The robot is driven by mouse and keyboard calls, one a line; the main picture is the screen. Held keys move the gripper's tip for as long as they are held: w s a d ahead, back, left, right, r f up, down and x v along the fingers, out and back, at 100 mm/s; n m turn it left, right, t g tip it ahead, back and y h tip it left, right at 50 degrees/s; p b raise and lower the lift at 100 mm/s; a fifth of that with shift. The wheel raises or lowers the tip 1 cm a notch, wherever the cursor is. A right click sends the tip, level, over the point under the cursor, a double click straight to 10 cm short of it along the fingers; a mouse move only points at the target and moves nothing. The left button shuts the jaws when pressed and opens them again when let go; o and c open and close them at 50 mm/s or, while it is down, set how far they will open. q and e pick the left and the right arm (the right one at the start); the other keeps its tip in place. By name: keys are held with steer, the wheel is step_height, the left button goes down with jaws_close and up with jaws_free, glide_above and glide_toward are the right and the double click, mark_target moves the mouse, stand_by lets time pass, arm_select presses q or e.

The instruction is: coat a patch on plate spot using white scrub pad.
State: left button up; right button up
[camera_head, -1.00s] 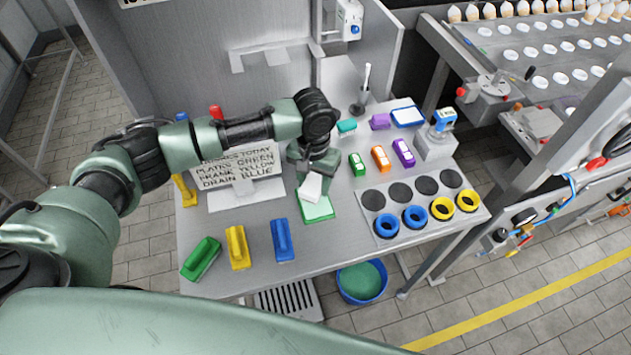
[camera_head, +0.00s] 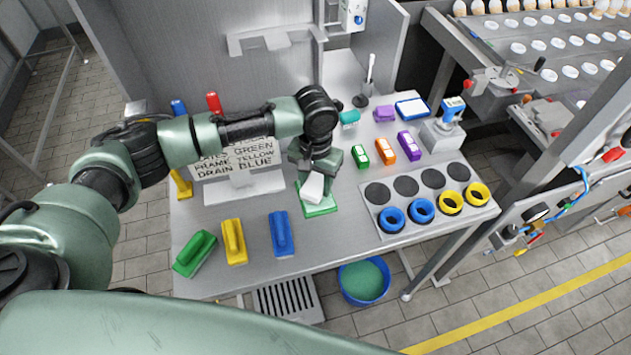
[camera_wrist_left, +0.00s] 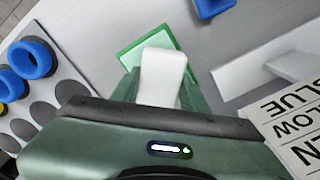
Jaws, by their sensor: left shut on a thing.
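My left gripper (camera_head: 316,176) is shut on the white scrub pad (camera_head: 313,187) over the bench. The pad also shows between the fingers in the left wrist view (camera_wrist_left: 163,75). Under it lies a green square plate with a paler middle (camera_head: 321,206), which also shows in the left wrist view (camera_wrist_left: 127,54). The pad hides part of the plate's far side. I cannot tell whether the pad touches the plate. My right gripper is not in view.
Green (camera_head: 195,253), yellow (camera_head: 234,242) and blue (camera_head: 281,234) handled brushes lie along the front left. A sign (camera_head: 238,158) stands behind them. A grey tray (camera_head: 440,215) holds blue and yellow rings.

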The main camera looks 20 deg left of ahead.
mark_target(316, 183)
arm_select(q)
steer(key=shift+f, duration=0.55)
stand_by(0.5)
stand_by(1.0)
steer(key=shift+s+f+p, duration=0.1)
steer(key=shift+s+p, duration=0.05)
steer(key=shift+p, duration=0.25)
stand_by(1.2)
step_height(316, 183, up, 7)
steer(key=p, duration=0.8)
stand_by(0.8)
